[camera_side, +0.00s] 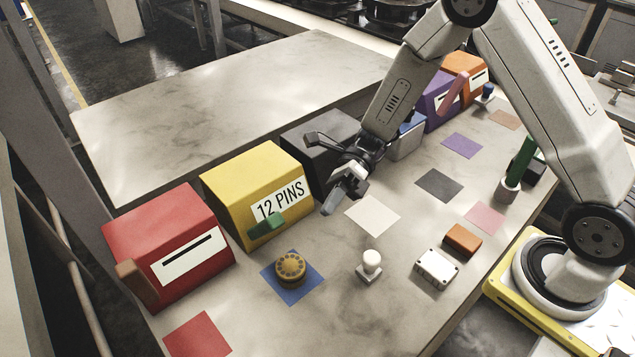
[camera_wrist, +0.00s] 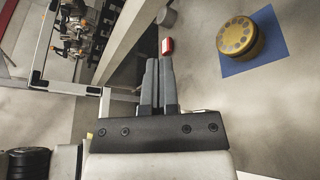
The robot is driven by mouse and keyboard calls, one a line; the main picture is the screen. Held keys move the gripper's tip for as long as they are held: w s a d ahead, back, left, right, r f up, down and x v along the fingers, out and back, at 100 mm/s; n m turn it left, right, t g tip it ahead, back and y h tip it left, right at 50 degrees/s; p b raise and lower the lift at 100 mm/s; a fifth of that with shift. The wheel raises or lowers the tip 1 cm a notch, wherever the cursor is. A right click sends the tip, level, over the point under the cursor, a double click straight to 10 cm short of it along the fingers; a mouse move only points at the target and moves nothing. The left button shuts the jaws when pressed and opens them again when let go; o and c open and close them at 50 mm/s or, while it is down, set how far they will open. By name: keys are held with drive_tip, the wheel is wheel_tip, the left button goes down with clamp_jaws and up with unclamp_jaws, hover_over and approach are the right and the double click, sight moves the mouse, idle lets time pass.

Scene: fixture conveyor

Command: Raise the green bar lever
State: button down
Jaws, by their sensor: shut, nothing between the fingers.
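A green bar lever (camera_side: 266,227) sticks out low on the front of the yellow box (camera_side: 240,180), below its "12 PINS" label. It sits low and slants slightly. My gripper (camera_side: 331,205) is shut and empty, in the air to the right of the yellow box and apart from the lever. In the wrist view my two fingers (camera_wrist: 160,62) lie close together. I cannot make out the green lever in the wrist view. A second, darker green bar (camera_side: 522,158) stands upright at the right of the table.
A red box (camera_side: 170,240) with a brown lever stands left of the yellow box. A dark grey box (camera_side: 318,140) stands behind my gripper. A mustard round piece (camera_side: 290,267) rests on a blue square; it also shows in the wrist view (camera_wrist: 238,37). A white knob (camera_side: 371,264) stands nearer.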

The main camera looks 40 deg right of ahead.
sight(264, 228)
drive_tip(key=shift+w+d+f+m+t, duration=0.2)
drive_tip(key=shift+f+m+t, duration=0.15)
drive_tip(key=shift+m, duration=0.25)
drive_tip(key=a, duration=0.9)
drive_tip(key=shift+w+a+r, duration=0.2)
drive_tip(key=shift+w+r, duration=0.1)
drive_tip(key=shift+w+r, duration=0.1)
